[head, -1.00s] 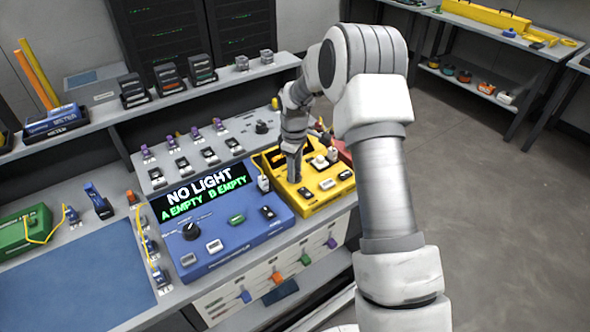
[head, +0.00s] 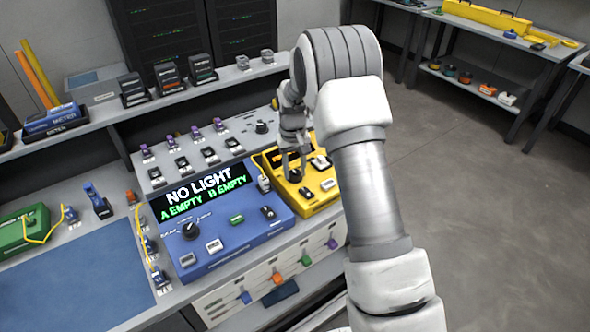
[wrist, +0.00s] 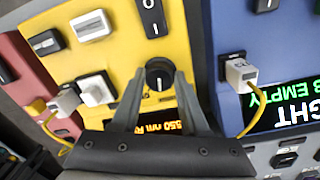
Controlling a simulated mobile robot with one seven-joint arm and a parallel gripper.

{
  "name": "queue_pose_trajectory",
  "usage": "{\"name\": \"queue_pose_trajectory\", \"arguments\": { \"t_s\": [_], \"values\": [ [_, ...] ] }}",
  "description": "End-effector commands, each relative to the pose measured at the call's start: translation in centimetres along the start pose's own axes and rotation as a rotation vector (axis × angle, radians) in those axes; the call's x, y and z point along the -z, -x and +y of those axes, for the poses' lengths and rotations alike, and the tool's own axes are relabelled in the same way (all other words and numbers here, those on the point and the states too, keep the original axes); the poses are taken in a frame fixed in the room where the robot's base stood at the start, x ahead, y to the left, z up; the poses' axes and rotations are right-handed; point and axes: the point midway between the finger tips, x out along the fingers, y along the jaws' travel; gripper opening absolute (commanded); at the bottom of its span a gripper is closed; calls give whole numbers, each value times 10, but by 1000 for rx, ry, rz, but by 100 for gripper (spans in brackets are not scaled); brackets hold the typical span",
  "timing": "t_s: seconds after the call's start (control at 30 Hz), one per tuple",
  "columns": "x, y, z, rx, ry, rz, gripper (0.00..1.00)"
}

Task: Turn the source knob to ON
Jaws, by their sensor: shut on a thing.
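The yellow source box (head: 322,207) stands to the right of the blue splicer unit (head: 235,236) on the bench. Its round black knob (wrist: 159,73) with a pale mark shows in the wrist view, beside a lit orange display (wrist: 160,127). My gripper (wrist: 160,80) has one finger on each side of the knob and is shut on it. In the head view my gripper (head: 301,178) reaches down onto the yellow box, and its fingers hide the knob there. The ON and OFF lettering cannot be read.
A black rocker switch (wrist: 153,18) and white connectors (wrist: 96,89) sit close to the knob. A yellow cable (wrist: 247,118) runs from a white plug (wrist: 240,73) on the blue unit. A red box (wrist: 30,70) adjoins the yellow one.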

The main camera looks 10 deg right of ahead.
Motion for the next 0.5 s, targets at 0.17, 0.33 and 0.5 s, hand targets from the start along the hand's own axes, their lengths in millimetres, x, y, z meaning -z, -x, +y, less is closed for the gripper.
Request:
{"name": "queue_pose_trajectory", "arguments": {
  "t_s": [0.17, 0.33, 0.5],
  "values": [
    [1, 1, 0, -1, -167, -4, 0],
    [1, 1, 0, -1, -315, -8, 0],
    [1, 1, -1, 0, -436, -12, 0]
  ]
}}
